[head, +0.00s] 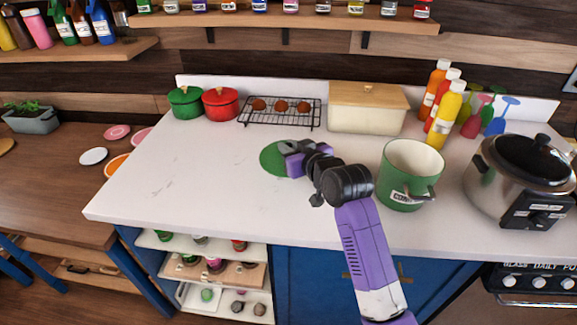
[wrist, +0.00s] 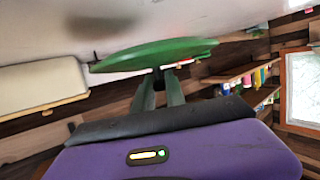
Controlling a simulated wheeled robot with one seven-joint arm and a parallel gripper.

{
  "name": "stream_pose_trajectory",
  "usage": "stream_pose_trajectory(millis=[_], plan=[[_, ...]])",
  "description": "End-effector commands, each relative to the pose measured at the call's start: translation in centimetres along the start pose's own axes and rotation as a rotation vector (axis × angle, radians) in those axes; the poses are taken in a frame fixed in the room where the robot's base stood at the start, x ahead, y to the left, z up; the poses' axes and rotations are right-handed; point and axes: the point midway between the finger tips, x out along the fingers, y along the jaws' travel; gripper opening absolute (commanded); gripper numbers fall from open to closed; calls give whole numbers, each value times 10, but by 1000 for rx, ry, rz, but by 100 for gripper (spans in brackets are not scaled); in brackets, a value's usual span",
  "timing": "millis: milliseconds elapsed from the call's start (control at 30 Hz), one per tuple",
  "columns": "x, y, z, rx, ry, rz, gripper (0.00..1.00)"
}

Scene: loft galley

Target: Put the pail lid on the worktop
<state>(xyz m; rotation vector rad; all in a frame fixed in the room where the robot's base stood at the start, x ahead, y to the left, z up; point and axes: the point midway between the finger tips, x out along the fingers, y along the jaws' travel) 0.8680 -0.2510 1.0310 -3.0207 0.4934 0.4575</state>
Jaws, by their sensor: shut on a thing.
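The pail lid (head: 273,159) is a green disc over the middle of the white worktop (head: 180,180) in the head view. My gripper (head: 290,150) is at its right side and partly covers it. In the wrist view the lid (wrist: 155,54) is seen edge-on, and my gripper's two fingers (wrist: 160,88) are shut on a small dark knob under it in that picture. The worktop fills the top of the wrist view, close to the lid. I cannot tell whether the lid touches it. The green pail (head: 408,178) stands open on the worktop, right of my arm.
A wire rack (head: 280,112) with brown round items, a cream bin (head: 365,110) with wooden lid, and red (head: 220,104) and green (head: 185,102) pots line the back. Bottles (head: 445,115) and a large cooker (head: 520,180) stand right. The worktop's left and front are clear.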

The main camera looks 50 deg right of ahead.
Motion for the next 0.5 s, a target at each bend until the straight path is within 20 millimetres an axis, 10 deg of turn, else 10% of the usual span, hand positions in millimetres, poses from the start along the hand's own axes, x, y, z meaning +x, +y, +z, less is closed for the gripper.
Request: stream_pose_trajectory(millis=[500], plan=[[17, 0, 56, 1, -1, 0, 0]])
